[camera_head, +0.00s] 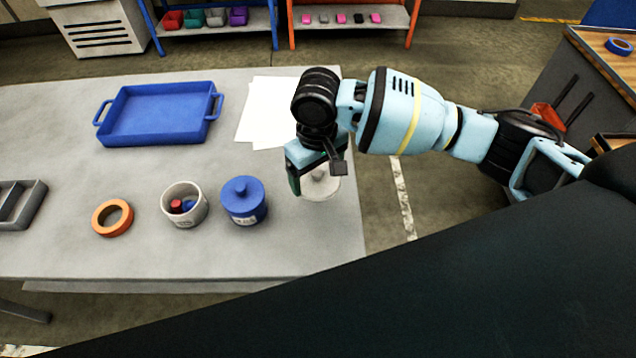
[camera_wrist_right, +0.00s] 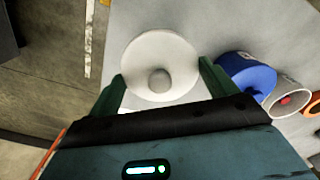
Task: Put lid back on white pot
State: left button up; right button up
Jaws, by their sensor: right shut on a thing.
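The white pot (camera_head: 170,212) stands open on the table, left of the blue pot, with red and blue pieces inside. It also shows in the right wrist view (camera_wrist_right: 282,105). The round white lid (camera_head: 318,190) with its knob is near the table's right edge, partly hidden by my gripper. My right gripper (camera_head: 310,180) is over it, and in the right wrist view its fingers (camera_wrist_right: 160,85) are shut on the lid (camera_wrist_right: 160,50) from both sides, with the knob between them. I cannot tell whether the lid touches the table. My left gripper is not in view.
A blue lidded pot (camera_head: 243,205) stands between the white pot and the lid. An orange tape ring (camera_head: 100,226) lies left of the white pot. A blue tray (camera_head: 160,112) and white paper sheets (camera_head: 262,118) lie behind. A grey metal holder (camera_head: 38,204) is at far left.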

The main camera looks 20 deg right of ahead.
jog(key=shift+r, duration=0.6)
jog(key=s+d+r+m, duration=0.3)
jog(key=s+d+r, duration=0.3)
jog(key=s, duration=0.3)
jog(key=shift+d+m, duration=0.4)
jog(key=shift+d, duration=0.5)
